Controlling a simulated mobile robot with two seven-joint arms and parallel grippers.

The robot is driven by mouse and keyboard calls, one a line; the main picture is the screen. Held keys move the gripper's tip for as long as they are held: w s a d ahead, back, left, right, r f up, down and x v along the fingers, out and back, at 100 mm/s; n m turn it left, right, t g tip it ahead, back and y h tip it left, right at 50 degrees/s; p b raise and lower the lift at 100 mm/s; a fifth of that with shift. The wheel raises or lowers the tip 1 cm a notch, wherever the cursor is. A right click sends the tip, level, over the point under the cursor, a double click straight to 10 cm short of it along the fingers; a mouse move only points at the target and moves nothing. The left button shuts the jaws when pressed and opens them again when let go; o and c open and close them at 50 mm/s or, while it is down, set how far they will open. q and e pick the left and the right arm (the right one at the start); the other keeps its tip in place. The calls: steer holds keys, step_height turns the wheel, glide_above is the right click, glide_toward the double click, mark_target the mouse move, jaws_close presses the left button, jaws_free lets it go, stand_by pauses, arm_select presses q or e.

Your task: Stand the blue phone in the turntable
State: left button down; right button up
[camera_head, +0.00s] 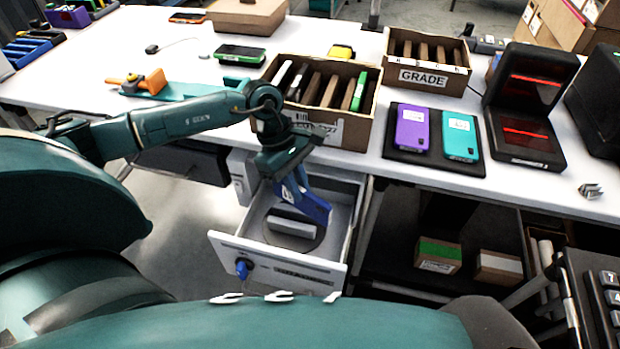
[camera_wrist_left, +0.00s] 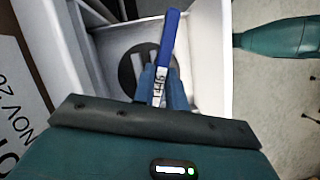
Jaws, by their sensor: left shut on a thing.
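The blue phone (camera_head: 316,208) is held in my left gripper (camera_head: 292,190), above the open drawer. It is tilted, its free end pointing down and to the right. In the left wrist view the phone (camera_wrist_left: 169,38) shows edge-on, with a white label, between the fingers of my left gripper (camera_wrist_left: 161,88). The turntable (camera_head: 277,238) is a dark disc in the drawer, with a grey raised block on it. The disc (camera_wrist_left: 128,72) also shows behind the phone in the wrist view. The phone appears apart from the block. My right gripper is out of view.
The drawer (camera_head: 225,243) has raised walls around the turntable. A carton of upright phones (camera_head: 345,132) stands on the table edge above it. To the right are a black mat (camera_head: 433,172) with purple and teal phones and the GRADE carton (camera_head: 455,85).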

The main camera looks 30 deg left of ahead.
mark_target(290, 201)
arm_select(q)
steer(key=a+f+n+t, duration=0.1)
steer(key=n, duration=0.1)
steer(key=w+a+f+n+b, duration=0.1)
steer(key=a+f+n, duration=0.1)
steer(key=shift+f+t, duration=0.3)
steer(key=shift+t, duration=0.1)
steer(key=shift+f+n+b, duration=0.3)
steer(key=shift+f+b, duration=0.65)
steer(key=shift+f, duration=0.35)
steer(key=shift+f+b, duration=0.55)
steer(key=shift+f, duration=0.05)
steer(key=shift+f+b, duration=0.5)
steer(key=shift+f, duration=0.05)
steer(key=shift+f+b, duration=0.55)
steer(key=shift+f, duration=0.1)
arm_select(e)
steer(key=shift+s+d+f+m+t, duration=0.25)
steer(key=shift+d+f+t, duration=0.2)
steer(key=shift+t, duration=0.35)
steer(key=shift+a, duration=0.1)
arm_select(q)
steer(key=shift+f+b, duration=0.25)
steer(key=shift+b, duration=0.05)
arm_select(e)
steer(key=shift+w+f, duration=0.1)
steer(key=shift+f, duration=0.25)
